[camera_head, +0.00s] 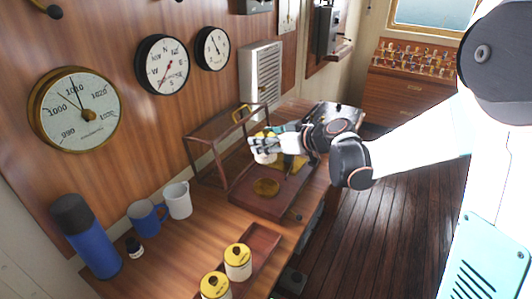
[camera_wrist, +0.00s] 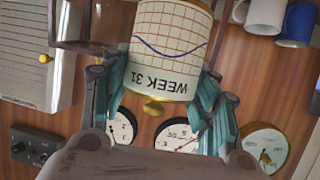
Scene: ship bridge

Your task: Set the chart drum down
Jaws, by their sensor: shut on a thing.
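My gripper (camera_head: 270,147) is shut on a chart drum (camera_wrist: 168,50), white with a red grid, a blue trace and the words WEEK 31. In the wrist view the drum appears upside down between the two teal fingers (camera_wrist: 160,95), with a brass knob at its end. In the head view the held drum is small and partly hidden by the fingers, above a wooden instrument base (camera_head: 252,202).
A glazed wooden case (camera_head: 205,140) stands behind the base. Two yellow-topped drums (camera_head: 238,262) (camera_head: 215,287) stand in a wooden tray (camera_head: 264,243) nearer the front. A blue flask (camera_head: 88,240), a blue mug (camera_head: 145,217) and a white mug (camera_head: 177,199) stand at left.

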